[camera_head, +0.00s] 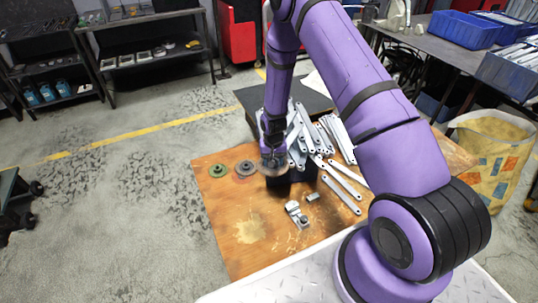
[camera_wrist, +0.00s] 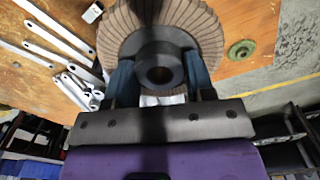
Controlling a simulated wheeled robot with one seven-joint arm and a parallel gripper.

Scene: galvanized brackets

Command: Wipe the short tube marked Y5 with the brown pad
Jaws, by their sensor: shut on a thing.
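My gripper (camera_head: 271,152) is shut on the grey hub of a round, ribbed brown pad (camera_head: 270,168). In the wrist view the two fingers of my gripper (camera_wrist: 160,72) press on the hub from both sides, and the brown pad (camera_wrist: 112,38) fans out beyond them. The pad is held above the brown table, left of the bracket pile. A short light-grey tube (camera_head: 313,197) lies on the table, right of and nearer than the pad, apart from it. It appears at the top left of the wrist view (camera_wrist: 92,13). Its marking is too small to read.
A silvery clamp-like part (camera_head: 296,213) lies beside the tube. Galvanized strips (camera_head: 341,187) spread and pile to the right. The table's front left is clear.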

